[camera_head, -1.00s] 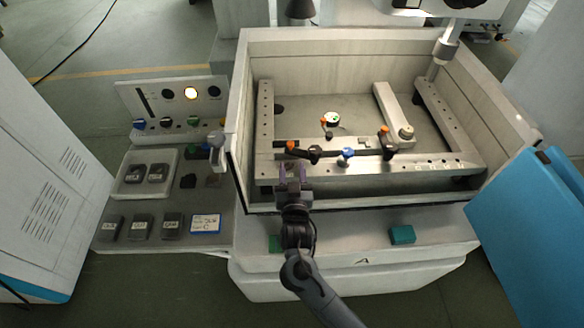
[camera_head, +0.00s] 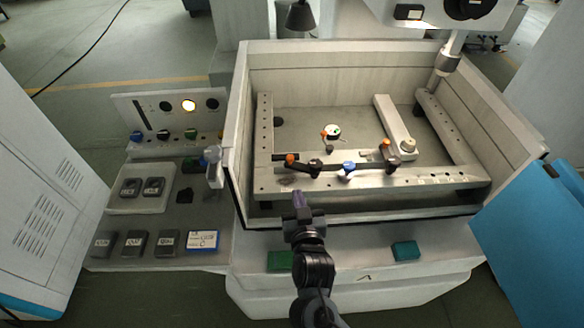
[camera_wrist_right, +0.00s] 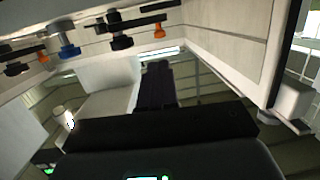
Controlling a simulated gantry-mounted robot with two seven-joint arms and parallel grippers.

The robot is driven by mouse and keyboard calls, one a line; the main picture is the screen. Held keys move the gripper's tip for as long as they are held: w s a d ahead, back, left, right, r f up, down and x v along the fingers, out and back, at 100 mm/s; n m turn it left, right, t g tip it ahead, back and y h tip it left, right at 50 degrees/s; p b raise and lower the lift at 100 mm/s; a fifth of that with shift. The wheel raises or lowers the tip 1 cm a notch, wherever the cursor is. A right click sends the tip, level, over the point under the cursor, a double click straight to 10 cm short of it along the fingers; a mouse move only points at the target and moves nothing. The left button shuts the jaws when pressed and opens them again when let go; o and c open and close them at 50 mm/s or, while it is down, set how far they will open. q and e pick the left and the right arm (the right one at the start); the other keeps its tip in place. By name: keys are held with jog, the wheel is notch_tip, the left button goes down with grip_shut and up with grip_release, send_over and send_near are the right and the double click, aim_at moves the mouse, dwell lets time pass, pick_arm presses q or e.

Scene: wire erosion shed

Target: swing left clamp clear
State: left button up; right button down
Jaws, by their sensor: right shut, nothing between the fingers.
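The left clamp (camera_head: 314,166) is a dark arm with an orange knob (camera_head: 290,158), lying along the front bar of the metal frame (camera_head: 265,180). A blue knob (camera_head: 348,168) sits to its right. A right clamp (camera_head: 386,155), also with an orange knob, stands further right. My right gripper (camera_head: 298,200) is shut and empty, just in front of the bath's front edge and apart from the clamp. In the right wrist view, upside down, its dark fingers (camera_wrist_right: 157,85) lie together and the left clamp (camera_wrist_right: 130,22) shows at the top. My left gripper is out of view.
The bath's walls (camera_head: 238,110) surround the frame. The control panel (camera_head: 165,108), with one lit lamp, and a tray (camera_head: 122,200) are at left. Green blocks (camera_head: 280,262) sit on the front ledge.

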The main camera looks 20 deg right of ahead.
jog(key=b, duration=0.1)
send_near(291, 161)
jog(key=x, duration=0.4)
jog(key=shift+w, duration=0.45)
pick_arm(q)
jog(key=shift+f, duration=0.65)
pick_arm(e)
jog(key=shift+x, duration=0.95)
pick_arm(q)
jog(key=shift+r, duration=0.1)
